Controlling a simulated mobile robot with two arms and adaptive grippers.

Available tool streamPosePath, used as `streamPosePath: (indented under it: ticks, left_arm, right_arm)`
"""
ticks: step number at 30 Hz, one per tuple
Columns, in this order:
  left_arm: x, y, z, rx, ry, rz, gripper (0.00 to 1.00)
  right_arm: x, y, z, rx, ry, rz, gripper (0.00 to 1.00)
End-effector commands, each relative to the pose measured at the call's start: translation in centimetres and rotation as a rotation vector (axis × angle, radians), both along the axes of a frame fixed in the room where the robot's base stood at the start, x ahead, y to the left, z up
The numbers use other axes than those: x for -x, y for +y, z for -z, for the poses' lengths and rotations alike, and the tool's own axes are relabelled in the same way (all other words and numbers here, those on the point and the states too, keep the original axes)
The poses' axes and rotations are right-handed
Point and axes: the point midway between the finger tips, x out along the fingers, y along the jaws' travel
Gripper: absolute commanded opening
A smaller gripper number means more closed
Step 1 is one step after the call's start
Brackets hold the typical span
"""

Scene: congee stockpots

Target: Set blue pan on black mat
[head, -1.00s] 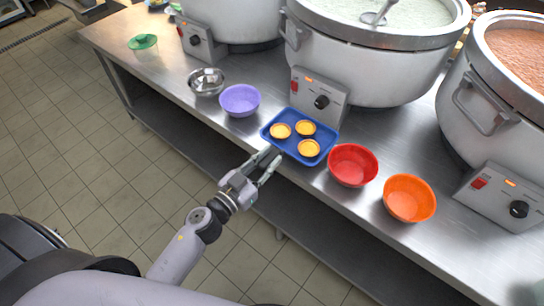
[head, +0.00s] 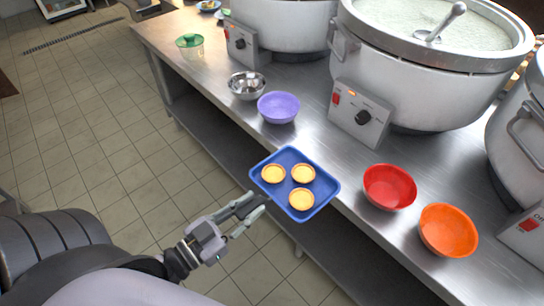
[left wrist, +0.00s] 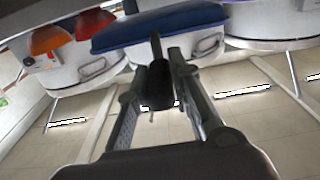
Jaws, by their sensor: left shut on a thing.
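The blue pan (head: 274,194) is a shallow rectangular tray holding three yellow tarts (head: 303,174). It appears raised, at the counter's front edge, with part of it out past the edge. My left gripper (head: 256,203) is shut on the pan's near left rim. In the left wrist view the pan's side (left wrist: 160,28) spans the top, just beyond the fingers (left wrist: 167,55). No black mat shows in either view. My right gripper is not in view.
Large stockpots (head: 415,85) stand behind. Tiled floor (head: 90,150) lies open at left.

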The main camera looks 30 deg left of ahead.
Motion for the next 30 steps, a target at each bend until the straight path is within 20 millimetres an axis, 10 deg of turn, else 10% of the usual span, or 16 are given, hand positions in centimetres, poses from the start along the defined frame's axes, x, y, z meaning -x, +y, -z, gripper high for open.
streamPosePath:
  ticks: [30]
  left_arm:
    - [-4.0, -2.4, -6.2, 0.002, -0.002, -0.349, 0.0]
  right_arm:
    - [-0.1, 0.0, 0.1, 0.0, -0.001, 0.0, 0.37]
